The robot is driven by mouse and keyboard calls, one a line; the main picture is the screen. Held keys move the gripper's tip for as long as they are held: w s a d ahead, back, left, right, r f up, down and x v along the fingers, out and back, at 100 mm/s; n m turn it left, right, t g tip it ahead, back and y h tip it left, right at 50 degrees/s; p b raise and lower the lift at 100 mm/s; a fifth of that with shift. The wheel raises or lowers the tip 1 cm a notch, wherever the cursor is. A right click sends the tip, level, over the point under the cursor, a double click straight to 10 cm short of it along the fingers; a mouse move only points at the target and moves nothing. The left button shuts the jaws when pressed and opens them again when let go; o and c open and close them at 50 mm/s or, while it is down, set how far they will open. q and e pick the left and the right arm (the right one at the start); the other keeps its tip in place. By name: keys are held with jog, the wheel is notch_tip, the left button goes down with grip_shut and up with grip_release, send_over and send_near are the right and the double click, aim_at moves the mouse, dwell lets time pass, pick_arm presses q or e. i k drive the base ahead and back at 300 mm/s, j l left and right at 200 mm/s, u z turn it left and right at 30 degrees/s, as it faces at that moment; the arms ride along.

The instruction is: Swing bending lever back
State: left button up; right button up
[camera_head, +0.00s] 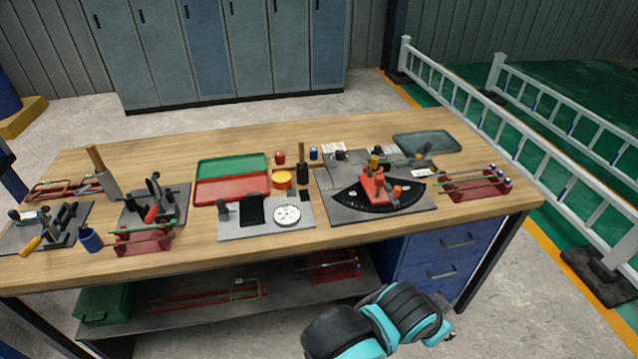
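A bending fixture stands right of the middle of the workbench, with a grey base plate (340,213) and a black curved scale plate (408,198). An orange-red lever (372,188) sits over the scale plate, with orange round grips near its ends. Whether a bar lies in the fixture is too small to tell. Neither gripper can be made out. A black and teal link of my own arm shows at the bottom, in front of the bench and well apart from the lever.
On the workbench (300,140), a round dial plate (287,215), red tray (232,190) and green tray (232,166) lie left of the fixture. A red rack with rods (478,187) stands right. Tools with handles crowd the left end. Blue drawers (437,255) are below.

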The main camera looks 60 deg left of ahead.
aim_at(372, 185)
jog(key=u, duration=1.65)
